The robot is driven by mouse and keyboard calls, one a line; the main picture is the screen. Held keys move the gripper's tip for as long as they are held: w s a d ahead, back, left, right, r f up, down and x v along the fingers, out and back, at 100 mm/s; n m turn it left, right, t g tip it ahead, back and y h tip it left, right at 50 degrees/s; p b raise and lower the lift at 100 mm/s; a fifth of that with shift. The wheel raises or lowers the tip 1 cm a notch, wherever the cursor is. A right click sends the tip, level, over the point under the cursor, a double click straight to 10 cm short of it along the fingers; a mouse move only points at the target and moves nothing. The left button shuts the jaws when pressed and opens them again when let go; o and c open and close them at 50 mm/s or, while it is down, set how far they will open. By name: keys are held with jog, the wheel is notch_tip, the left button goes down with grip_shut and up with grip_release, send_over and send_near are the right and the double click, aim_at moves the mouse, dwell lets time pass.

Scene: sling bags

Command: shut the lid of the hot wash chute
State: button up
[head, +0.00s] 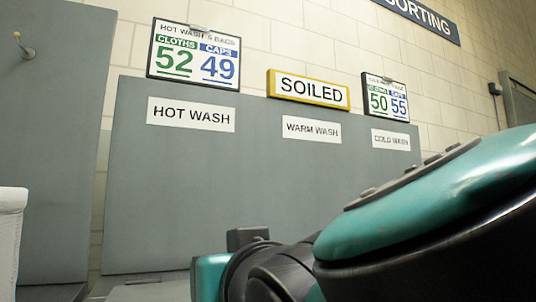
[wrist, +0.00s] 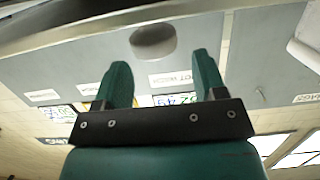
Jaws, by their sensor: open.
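The HOT WASH label (head: 191,114) is on the grey panel (head: 250,180) at the left in the head view. The label shows upside down in the wrist view (wrist: 171,78). No chute opening or lid can be clearly made out in the head view; my arm covers the lower right. In the wrist view my gripper (wrist: 161,60) is open, with its two green fingers apart and nothing between them.
WARM WASH (head: 311,129) and COLD WASH (head: 390,140) labels are further right on the panel. Above are a SOILED sign (head: 308,89) and two count boards (head: 194,54) (head: 385,98). A white container (head: 9,240) stands at the left edge.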

notch_tip(320, 180, up, 17)
jog(key=p, duration=0.5)
jog(key=shift+f, duration=0.1)
